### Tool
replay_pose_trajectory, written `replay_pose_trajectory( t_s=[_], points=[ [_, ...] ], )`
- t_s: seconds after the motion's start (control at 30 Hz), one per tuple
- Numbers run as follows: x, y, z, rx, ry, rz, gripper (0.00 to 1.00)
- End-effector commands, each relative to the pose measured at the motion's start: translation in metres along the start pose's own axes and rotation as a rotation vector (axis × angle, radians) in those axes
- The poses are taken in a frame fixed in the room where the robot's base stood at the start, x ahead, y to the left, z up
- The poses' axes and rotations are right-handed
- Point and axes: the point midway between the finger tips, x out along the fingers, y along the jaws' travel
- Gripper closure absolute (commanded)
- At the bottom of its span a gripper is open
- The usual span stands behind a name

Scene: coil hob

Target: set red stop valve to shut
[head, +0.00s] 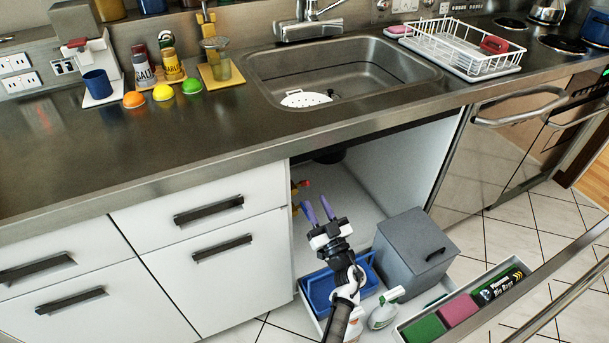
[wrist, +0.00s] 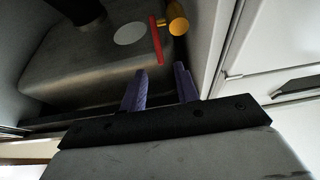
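The red stop valve lever (wrist: 156,40) is a thin red bar beside a yellow valve body (wrist: 177,18) in the wrist view. In the head view, small red and yellow parts (head: 296,185) show at the left inner wall of the open under-sink cabinet, partly hidden by the cabinet front. My gripper (head: 317,205) reaches into the cabinet, and its purple fingers are apart with nothing between them. In the wrist view, my gripper (wrist: 160,70) has the lever's near end just beyond and between its fingertips in the picture. No contact shows.
A pulled-out drawer with sponges (head: 460,308) is at the right. The white cabinet fronts (head: 215,262) lie close on the left.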

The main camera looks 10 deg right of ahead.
Motion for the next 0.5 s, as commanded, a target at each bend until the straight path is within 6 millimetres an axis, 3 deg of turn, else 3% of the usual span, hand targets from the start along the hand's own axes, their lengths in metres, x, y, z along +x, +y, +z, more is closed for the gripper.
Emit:
replay_pose_trajectory(
  t_s=[0.2,0.5],
  points=[
    [0.050,-0.001,-0.002,0.000,0.002,-0.004,0.69],
    [0.091,-0.001,0.000,0.000,0.001,-0.002,0.69]
  ],
)
